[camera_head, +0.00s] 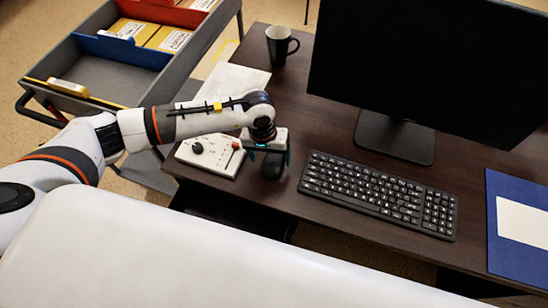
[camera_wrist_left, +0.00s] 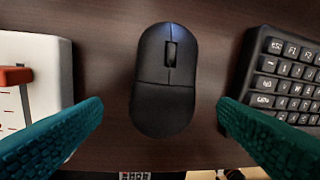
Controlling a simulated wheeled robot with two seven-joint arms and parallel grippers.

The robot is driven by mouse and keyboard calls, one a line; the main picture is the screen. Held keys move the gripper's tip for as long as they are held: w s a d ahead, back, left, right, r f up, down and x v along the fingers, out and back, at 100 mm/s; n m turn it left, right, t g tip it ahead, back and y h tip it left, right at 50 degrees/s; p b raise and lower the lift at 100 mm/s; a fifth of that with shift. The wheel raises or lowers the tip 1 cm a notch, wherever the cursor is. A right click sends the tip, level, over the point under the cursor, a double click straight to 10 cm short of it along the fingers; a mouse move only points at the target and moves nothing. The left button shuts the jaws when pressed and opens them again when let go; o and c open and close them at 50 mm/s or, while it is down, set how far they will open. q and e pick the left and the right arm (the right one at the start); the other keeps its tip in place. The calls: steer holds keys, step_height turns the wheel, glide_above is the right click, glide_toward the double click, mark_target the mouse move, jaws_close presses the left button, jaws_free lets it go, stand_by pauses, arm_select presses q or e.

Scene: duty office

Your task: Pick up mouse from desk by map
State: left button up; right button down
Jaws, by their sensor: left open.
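A black mouse (camera_wrist_left: 165,85) lies on the dark wood desk (camera_wrist_left: 105,40), between a white control box and the keyboard. In the head view the mouse (camera_head: 272,167) shows just below my left gripper (camera_head: 268,153), which partly covers it. My left gripper (camera_wrist_left: 160,122) is open, its two teal fingers on either side of the mouse's near end, apart from it and empty. My right gripper is in neither view. I see no map that I can make out with certainty; a paper sheet (camera_head: 238,80) lies at the desk's left back.
The white control box (camera_head: 205,155) is close to the left of the gripper, and the keyboard (camera_head: 380,192) close to the right. A monitor (camera_head: 400,135), a mug (camera_head: 281,45) and a blue folder (camera_head: 507,262) are also on the desk. A grey cart (camera_head: 105,75) stands at left.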

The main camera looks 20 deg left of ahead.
mark_target(274, 160)
arm_select(q)
steer(key=shift+d+f, duration=0.15)
steer(key=shift+f, duration=0.6)
steer(key=shift+d+f, duration=0.15)
steer(key=shift+f, duration=0.55)
steer(key=shift+c, duration=0.5)
steer(key=c, duration=1)
steer(key=shift+r, duration=0.1)
